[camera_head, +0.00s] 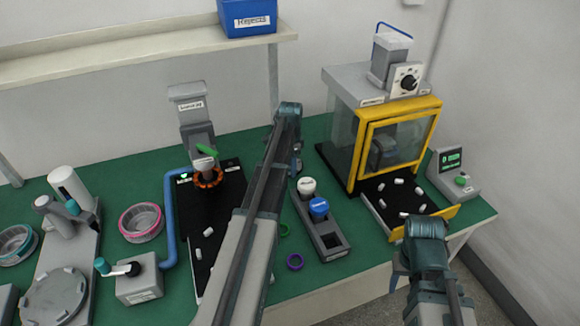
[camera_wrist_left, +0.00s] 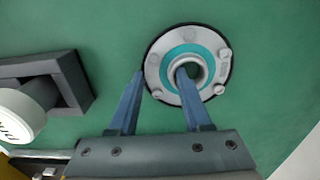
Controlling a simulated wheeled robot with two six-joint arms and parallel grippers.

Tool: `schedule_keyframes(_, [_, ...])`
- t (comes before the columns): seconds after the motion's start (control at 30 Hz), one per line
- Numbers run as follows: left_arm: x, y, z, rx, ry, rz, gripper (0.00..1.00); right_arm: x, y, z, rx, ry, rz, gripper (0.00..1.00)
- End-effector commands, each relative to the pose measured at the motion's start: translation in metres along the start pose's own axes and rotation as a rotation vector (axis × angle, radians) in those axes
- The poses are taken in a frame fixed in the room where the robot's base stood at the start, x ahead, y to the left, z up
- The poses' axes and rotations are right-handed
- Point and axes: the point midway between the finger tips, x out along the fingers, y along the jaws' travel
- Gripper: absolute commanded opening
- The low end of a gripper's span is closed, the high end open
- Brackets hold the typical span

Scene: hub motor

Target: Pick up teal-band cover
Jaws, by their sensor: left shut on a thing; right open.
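The teal-band cover (camera_wrist_left: 170,66) is a pale grey disc with a teal ring, a central hub hole and several small lugs, seen in the left wrist view against the green table. My left gripper (camera_wrist_left: 161,70) is shut on it, with one finger in the central hole and the other at its outer edge. I cannot tell whether the cover is lifted. In the head view my left gripper (camera_head: 296,160) is over the middle back of the table, and the arm hides the cover. My right gripper (camera_head: 426,228) is open and empty by the yellow-edged tray at the right.
A dark holder (camera_head: 328,247) with a white-topped and a blue-topped piece stands right of my left arm. A yellow-framed machine (camera_head: 398,135) stands at the back right, its tray (camera_head: 372,187) holding small pale parts. A pink-banded ring (camera_head: 141,222) and a grey press (camera_head: 193,120) lie left.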

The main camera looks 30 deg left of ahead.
Motion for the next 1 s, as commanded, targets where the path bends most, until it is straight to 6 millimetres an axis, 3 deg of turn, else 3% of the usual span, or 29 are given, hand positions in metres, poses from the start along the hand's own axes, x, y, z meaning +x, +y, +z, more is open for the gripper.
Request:
schedule_keyframes(0.6, [-0.088, 0.000, 0.000, 0.000, 0.000, 0.000, 0.00, -0.087, 0.008, 0.005, 0.000, 0.000, 0.000, 0.50])
schedule_keyframes(1.0, [-0.095, 0.000, 0.000, 0.000, 0.000, 0.000, 0.00, -0.094, 0.009, 0.005, 0.000, 0.000, 0.000, 0.50])
